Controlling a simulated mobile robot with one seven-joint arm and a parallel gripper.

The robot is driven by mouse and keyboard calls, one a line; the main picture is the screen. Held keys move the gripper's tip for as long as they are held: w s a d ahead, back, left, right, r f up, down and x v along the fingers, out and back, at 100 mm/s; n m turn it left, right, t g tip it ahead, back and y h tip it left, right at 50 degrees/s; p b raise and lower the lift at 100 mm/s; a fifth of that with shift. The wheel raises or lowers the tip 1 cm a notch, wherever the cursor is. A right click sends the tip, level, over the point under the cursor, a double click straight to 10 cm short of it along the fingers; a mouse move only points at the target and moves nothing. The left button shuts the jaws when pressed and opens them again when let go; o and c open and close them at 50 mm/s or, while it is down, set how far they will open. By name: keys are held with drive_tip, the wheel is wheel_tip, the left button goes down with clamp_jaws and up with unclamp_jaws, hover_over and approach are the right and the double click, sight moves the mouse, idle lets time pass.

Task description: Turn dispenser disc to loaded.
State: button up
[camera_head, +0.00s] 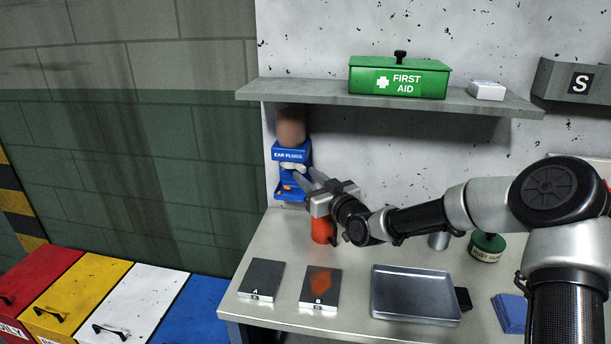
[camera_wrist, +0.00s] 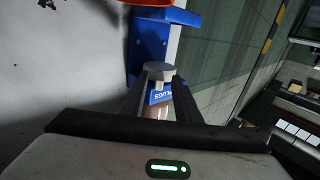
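The blue ear plug dispenser (camera_head: 291,155) hangs on the wall under the shelf, with a brownish hopper (camera_head: 291,125) above it. Its pale grey disc (camera_head: 292,165) sits below the label, partly behind my fingers. In the wrist view the dispenser (camera_wrist: 150,42) appears upside down, with the grey faceted disc (camera_wrist: 158,72) between and just beyond my fingertips. My gripper (camera_head: 306,174) points at the dispenser from the right. Its two fingers are apart with nothing held; in the wrist view the gripper (camera_wrist: 160,86) straddles the disc's line. I cannot tell whether they touch it. No loaded mark is readable.
An orange-red container (camera_head: 322,231) stands on the bench below my gripper. Plates A (camera_head: 262,276) and B (camera_head: 321,283) and a metal tray (camera_head: 416,292) lie in front. The shelf (camera_head: 390,98) with the first aid box (camera_head: 399,78) overhangs the dispenser.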

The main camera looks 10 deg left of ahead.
drive_tip(key=shift+x, duration=0.8)
clamp_jaws()
